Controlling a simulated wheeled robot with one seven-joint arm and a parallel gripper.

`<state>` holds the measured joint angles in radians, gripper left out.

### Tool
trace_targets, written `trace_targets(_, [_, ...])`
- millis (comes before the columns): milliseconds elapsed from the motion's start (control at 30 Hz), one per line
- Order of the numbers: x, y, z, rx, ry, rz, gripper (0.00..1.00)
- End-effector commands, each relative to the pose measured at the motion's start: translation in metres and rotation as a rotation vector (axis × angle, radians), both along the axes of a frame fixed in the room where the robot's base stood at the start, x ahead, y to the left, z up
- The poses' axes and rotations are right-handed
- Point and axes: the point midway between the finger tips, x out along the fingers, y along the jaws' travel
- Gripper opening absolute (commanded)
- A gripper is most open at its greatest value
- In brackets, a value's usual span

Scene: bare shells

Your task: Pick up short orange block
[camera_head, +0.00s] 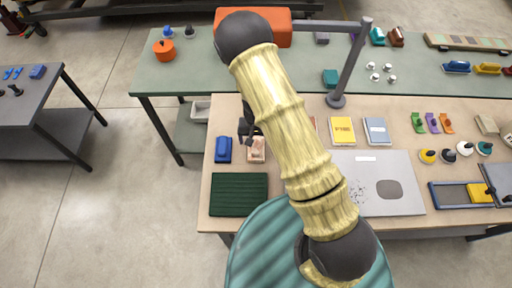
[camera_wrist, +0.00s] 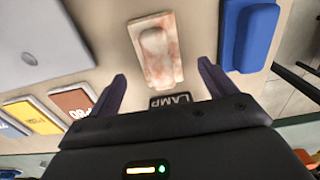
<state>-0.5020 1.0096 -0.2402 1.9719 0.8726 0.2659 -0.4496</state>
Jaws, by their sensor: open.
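A short block (camera_head: 256,149), marbled in pale orange and pink with a rounded raised part on top, lies on the wooden table near its left edge. In the wrist view this block (camera_wrist: 155,48) lies ahead of and between my fingertips. My gripper (camera_wrist: 161,75) is open with nothing between its fingers. In the head view my gripper (camera_head: 248,132) hangs just above and behind the block, partly covering its far end. Another small orange piece (camera_head: 447,123) stands farther right, beside a purple and a green one.
A blue block (camera_head: 223,149) lies close to the left, also in the wrist view (camera_wrist: 250,35). A LAMP label (camera_wrist: 170,100) lies beside the marbled block. A dark green ribbed mat (camera_head: 239,194) lies in front. Yellow and blue-white booklets (camera_head: 342,131) and a grey panel (camera_head: 405,190) lie right.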

Motion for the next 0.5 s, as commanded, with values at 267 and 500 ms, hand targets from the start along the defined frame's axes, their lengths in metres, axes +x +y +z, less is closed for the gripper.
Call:
trace_targets(267, [-0.001,0.0,-0.006,0.0,0.002,-0.002,0.84])
trace_targets(500, [-0.003,-0.002,-0.032,-0.001,0.003,-0.002,0.84])
